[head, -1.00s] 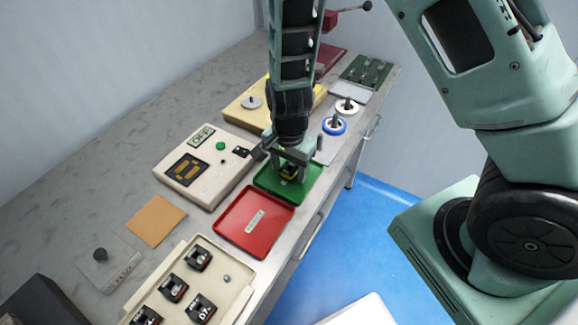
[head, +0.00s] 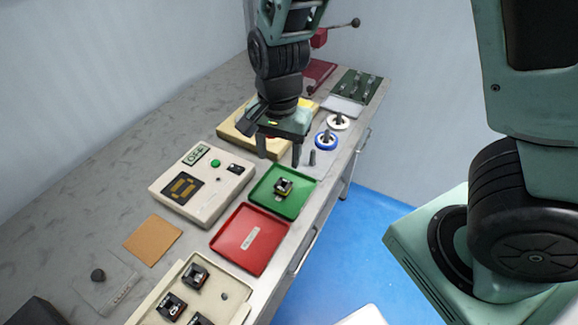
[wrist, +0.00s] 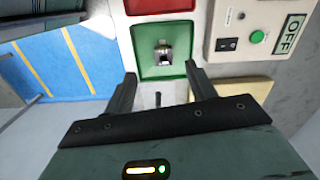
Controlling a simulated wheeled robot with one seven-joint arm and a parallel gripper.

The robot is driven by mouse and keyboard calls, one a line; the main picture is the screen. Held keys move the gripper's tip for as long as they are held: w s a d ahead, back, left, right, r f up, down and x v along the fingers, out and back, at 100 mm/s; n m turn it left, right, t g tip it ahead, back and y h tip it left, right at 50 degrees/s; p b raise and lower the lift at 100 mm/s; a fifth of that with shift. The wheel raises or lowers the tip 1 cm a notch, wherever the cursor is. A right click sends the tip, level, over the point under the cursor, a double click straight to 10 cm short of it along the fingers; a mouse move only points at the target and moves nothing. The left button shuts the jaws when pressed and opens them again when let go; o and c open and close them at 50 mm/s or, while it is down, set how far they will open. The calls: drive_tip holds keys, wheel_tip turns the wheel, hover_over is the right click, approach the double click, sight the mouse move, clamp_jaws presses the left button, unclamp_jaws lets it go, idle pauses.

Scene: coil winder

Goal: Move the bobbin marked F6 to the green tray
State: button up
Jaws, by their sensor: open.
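A dark bobbin (head: 284,186) with a pale top sits in the green tray (head: 263,199), clear of the tray walls. It also shows in the wrist view (wrist: 163,53), inside the green tray (wrist: 144,71). Its marking is too small to read. My gripper (head: 281,162) is open and empty, above the bench behind the green tray. In the wrist view its two fingers (wrist: 161,75) stand apart, with nothing held between them.
A red tray (head: 231,249) lies in front of the green tray. A cream rack (head: 237,296) holds several dark bobbins. A control box (head: 224,192) with an OFF display stands left. Blue (head: 325,141) and white (head: 338,123) spools stand behind.

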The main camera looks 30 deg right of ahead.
drive_tip(key=s+a+r+n, duration=0.2)
drive_tip(key=s+r+n, duration=0.2)
drive_tip(key=s+n, duration=0.4)
drive_tip(key=s+a+r+n, duration=0.2)
drive_tip(key=s+r+n, duration=0.3)
drive_tip(key=s+n, duration=0.3)
drive_tip(key=shift+s+a+r+n, duration=0.25)
drive_tip(key=shift+s+r+n, duration=0.1)
drive_tip(key=shift+n, duration=0.35)
